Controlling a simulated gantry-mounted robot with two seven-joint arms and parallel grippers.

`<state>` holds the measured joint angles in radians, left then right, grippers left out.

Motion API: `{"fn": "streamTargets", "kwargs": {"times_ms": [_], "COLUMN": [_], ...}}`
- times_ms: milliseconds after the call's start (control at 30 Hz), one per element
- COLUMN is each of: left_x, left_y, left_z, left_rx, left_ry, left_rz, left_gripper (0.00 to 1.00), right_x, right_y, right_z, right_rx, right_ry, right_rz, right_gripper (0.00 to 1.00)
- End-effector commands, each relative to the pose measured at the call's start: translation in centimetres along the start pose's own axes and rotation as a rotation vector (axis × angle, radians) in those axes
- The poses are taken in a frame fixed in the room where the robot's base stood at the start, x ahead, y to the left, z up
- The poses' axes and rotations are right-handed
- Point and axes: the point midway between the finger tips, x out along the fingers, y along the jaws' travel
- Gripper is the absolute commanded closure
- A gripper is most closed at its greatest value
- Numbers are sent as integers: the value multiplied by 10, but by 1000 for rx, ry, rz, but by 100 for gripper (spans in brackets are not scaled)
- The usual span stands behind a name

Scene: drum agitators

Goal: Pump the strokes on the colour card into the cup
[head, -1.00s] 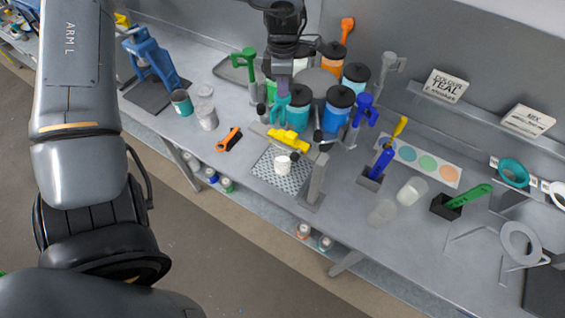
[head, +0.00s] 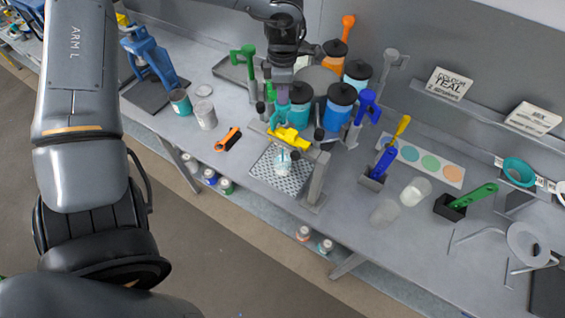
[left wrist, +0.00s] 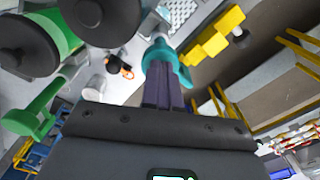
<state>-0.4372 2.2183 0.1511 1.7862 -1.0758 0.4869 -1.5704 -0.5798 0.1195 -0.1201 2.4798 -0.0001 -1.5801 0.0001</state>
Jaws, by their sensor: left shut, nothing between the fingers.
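The colour card (head: 449,83) on the back ledge reads "COLOUR TEAL", with a smaller line below that seems to start with 2. The teal drum (head: 299,108) has a black lid and stands at the front of the carousel. My left gripper (head: 281,90) is shut and empty, its fingertips right at the top of the teal pump (head: 282,112); contact looks likely. In the left wrist view the fingers end at the teal pump part (left wrist: 166,58). The cup (head: 282,162) stands below the yellow piece and looks teal-tinted. My right gripper is not identifiable.
Orange and blue drums (head: 340,104) crowd the carousel beside my gripper. A grey post (head: 316,180) and the yellow piece (head: 289,138) stand close to the cup. A second card (head: 533,120) reads "MIX". Stirrers in holders (head: 372,178) and clear cups (head: 415,191) stand to the right.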

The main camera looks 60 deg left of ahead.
Motion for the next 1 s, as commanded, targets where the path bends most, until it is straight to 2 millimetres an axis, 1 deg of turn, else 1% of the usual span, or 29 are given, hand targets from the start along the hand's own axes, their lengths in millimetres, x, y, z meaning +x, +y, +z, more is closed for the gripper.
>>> {"fn": "streamTargets", "kwargs": {"times_ms": [33, 133, 467, 667, 1000], "left_x": [5, 9, 6, -2, -26], "left_y": [0, 0, 0, 0, 0], "left_z": [0, -1, 0, 0, 0], "left_rx": [0, -1, -1, -1, -1], "left_ry": [1, 2, 1, 1, 1], "left_rz": [0, 0, 1, 1, 2], "left_gripper": [100, 100, 100, 100, 100], "right_x": [3, 5, 3, -3, -22], "right_y": [0, -1, 0, 0, 1], "right_z": [1, 2, 1, -1, -7], "right_rx": [1, 1, 2, 2, -1], "right_ry": [0, 0, 0, 0, 0], "right_rz": [-1, -1, -1, -1, 1], "right_gripper": [57, 57, 57, 57, 57]}}
